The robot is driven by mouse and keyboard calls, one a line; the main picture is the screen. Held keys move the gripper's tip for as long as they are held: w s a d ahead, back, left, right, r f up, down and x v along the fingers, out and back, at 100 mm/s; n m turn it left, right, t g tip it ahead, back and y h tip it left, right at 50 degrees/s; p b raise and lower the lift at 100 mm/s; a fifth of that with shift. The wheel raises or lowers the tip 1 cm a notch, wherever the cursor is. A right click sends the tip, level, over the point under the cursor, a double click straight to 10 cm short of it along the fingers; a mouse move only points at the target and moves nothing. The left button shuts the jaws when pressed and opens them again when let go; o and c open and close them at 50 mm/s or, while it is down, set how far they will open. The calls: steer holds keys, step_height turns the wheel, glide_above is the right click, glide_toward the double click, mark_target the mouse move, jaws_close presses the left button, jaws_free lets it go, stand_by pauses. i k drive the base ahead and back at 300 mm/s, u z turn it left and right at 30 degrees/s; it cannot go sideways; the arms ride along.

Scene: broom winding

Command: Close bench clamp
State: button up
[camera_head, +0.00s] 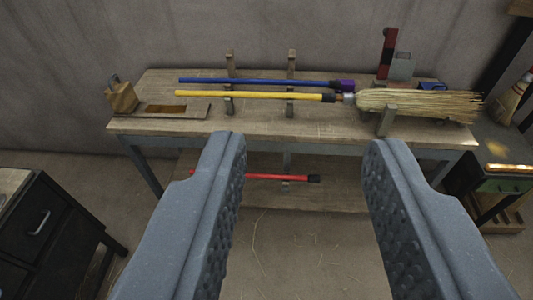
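My gripper (305,145) is open and empty, its two grey padded fingers spread wide in front of the workbench. The workbench (260,123) has a wooden top and stands against the wall. A broom with a yellow handle (255,95) and straw head (420,103) lies along its top. A wooden post (387,120) stands at the front of the straw. A red and grey upright device (390,55) stands at the back right of the bench; I cannot tell whether it is the clamp or how far it is open. The fingers are well apart from all of these.
A blue handle (260,82) lies behind the yellow one, on upright wooden holders (291,85). A wooden block (122,97) sits at the bench's left end. A red stick (283,177) lies on the lower shelf. A dark cabinet (45,235) stands at left, a dark table (490,165) at right.

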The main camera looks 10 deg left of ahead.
mark_target(391, 34)
steer(key=z, duration=0.2)
steer(key=i, duration=0.65)
steer(key=z, duration=0.5)
steer(key=i, duration=2.15)
steer(key=u, duration=0.35)
